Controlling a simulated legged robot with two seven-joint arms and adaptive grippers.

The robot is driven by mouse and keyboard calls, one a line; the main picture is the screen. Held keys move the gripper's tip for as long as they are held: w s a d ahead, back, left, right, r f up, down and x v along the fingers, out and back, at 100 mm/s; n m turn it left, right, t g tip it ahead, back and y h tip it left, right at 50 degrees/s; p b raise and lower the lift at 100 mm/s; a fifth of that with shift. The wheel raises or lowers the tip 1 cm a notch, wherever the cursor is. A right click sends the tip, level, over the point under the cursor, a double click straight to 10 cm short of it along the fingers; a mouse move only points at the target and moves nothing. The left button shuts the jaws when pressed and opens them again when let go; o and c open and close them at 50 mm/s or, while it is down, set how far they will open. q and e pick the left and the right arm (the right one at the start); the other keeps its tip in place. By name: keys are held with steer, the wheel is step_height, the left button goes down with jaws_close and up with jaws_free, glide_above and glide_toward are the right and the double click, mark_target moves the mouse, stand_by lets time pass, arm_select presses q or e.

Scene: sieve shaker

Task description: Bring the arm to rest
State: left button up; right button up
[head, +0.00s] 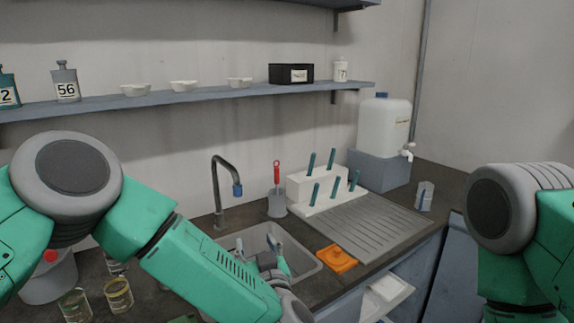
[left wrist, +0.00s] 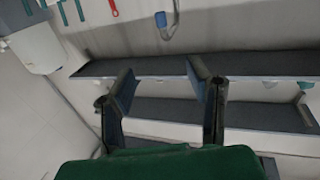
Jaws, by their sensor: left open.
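My left arm comes in from the left in the head view and bends down toward the sink. My left gripper (head: 274,243) is small and partly hidden there, in front of the sink basin (head: 241,238). In the left wrist view, the two dark fingers of my left gripper (left wrist: 160,80) stand wide apart with nothing between them. Part of my right arm shows at the right edge of the head view, but its gripper is out of view.
A curved tap (head: 216,185) rises behind the sink. An orange item (head: 337,258) lies beside the ribbed drainboard (head: 372,225). A white rack (head: 300,187) with teal-handled tools and a water canister (head: 384,127) stand behind. Glass jars (head: 118,294) stand at lower left.

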arm_select(q)
steer(key=s+a+f+m+g+h, duration=0.25)
steer(key=s+f, duration=0.35)
steer(key=f, duration=0.5)
steer(key=s+a+f+m+g+h, duration=0.2)
steer(key=s+a+f+g+h, duration=0.2)
steer(key=s+f, duration=0.45)
steer(key=s+a+f+g, duration=0.35)
steer(key=s+a, duration=0.25)
steer(key=s, duration=0.3)
steer(key=s+a+f+n+g+y+b, duration=0.1)
steer(key=s+a+f+g, duration=0.3)
steer(key=s, duration=0.5)
steer(key=s+a+f+g, duration=0.2)
steer(key=s+a+g, duration=0.1)
steer(key=s+a, duration=0.5)
steer(key=shift+m, duration=0.35)
steer(key=d+f+b, duration=0.1)
steer(key=w+f+b, duration=0.1)
steer(key=b, duration=0.1)
steer(key=d+f+b, duration=0.1)
steer(key=f, duration=0.1)
steer(key=shift+w+d, duration=0.25)
steer(key=shift+d, duration=0.1)
steer(key=shift+a+f, duration=0.1)
steer(key=shift+a, duration=0.1)
steer(key=shift+w+d, duration=0.1)
steer(key=shift+d, duration=0.05)
